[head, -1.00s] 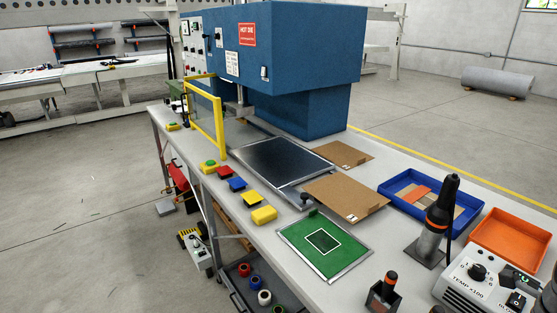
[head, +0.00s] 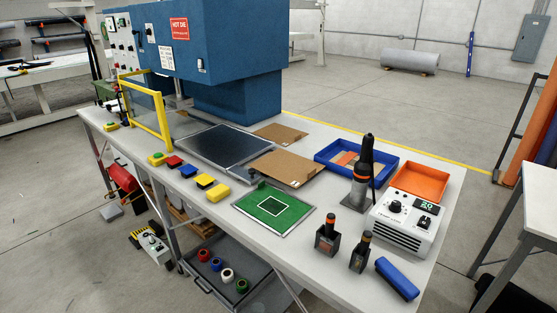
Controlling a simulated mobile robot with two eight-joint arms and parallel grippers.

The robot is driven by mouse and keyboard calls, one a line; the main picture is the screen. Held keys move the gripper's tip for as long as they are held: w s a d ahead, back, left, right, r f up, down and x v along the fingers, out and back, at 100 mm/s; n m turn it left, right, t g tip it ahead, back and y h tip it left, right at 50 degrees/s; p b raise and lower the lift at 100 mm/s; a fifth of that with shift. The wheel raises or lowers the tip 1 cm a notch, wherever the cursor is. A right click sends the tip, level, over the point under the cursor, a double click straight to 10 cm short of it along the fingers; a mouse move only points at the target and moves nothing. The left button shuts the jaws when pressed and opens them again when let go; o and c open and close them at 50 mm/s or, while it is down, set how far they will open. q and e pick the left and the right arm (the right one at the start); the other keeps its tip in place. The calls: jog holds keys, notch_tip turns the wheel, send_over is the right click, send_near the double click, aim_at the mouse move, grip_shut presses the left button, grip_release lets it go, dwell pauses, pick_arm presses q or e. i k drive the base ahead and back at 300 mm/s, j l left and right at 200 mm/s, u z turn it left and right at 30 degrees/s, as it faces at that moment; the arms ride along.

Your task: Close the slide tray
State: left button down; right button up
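The slide tray (head: 222,147) is a flat dark metal plate with a lighter rim. It sticks out on the bench from beneath the blue press (head: 225,45). A small dark knob (head: 248,182) shows at its front right corner. A yellow guard frame (head: 152,108) stands upright to the left of the tray. The tray's rear end, towards the press, is partly hidden. Neither of my grippers is in view.
A brown cardboard sheet (head: 284,168) lies close along the tray's right side; I cannot tell if they touch. A green mat (head: 272,210) lies in front. Blue (head: 327,153) and orange (head: 425,178) bins and a white control box (head: 402,226) stand to the right.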

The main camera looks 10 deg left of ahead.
aim_at(225, 147)
jog(key=j+z, duration=0.15)
jog(key=z, duration=0.2)
jog(key=j+z, duration=0.15)
jog(key=z, duration=0.2)
jog(key=j+z, duration=0.15)
jog(key=z, duration=0.2)
jog(key=j+z, duration=0.25)
jog(key=j, duration=0.3)
jog(key=j+z, duration=0.3)
jog(key=j, duration=0.25)
jog(key=k+j, duration=0.1)
jog(key=j, duration=0.35)
jog(key=k+j+z, duration=0.1)
jog(key=j, duration=0.35)
jog(key=k+j, duration=0.1)
jog(key=j, duration=0.3)
jog(key=k+j+z, duration=0.15)
jog(key=j, duration=0.3)
jog(key=k+j, duration=0.1)
jog(key=j, duration=0.35)
